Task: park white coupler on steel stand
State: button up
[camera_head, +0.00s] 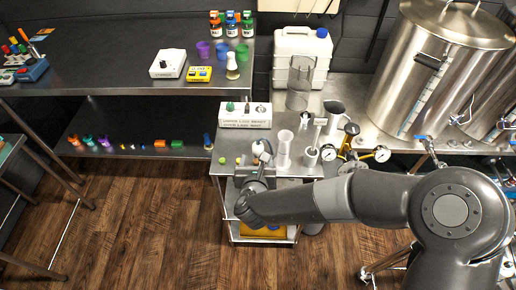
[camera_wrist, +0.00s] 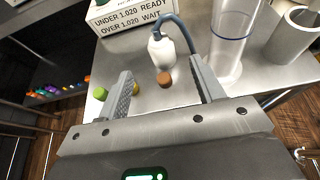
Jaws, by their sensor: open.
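I cannot single out the white coupler with certainty. A small white bottle-like piece (camera_wrist: 161,52) with a curved blue-grey tube stands on the cart top, beyond my fingers in the wrist view. Another white, waisted piece (camera_head: 232,66) stands on the steel shelf in the head view. A pale upright post with a flat top (camera_head: 319,131) rises at the cart's right side; whether it is the steel stand is unclear. My gripper (camera_wrist: 163,92) is open over the cart top, with a brown stopper-like piece (camera_wrist: 164,79) between and beyond the fingertips. Its fingers are hard to see in the head view.
A clear cylinder (camera_wrist: 233,35) stands close by my right finger. A white labelled box (camera_wrist: 128,18) stands behind. A green piece (camera_wrist: 101,93) lies left. Pressure gauges (camera_head: 382,153) and a large steel kettle (camera_head: 432,75) are on the right. Floor left of the cart is clear.

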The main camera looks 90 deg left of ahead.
aim_at(258, 151)
jog(key=x, duration=0.8)
jog(key=shift+w+a+f, duration=0.1)
jog(key=shift+a+f, duration=0.05)
jog(key=shift+a, duration=0.2)
jog(key=shift+c, duration=0.3)
jog(key=c, duration=1.1)
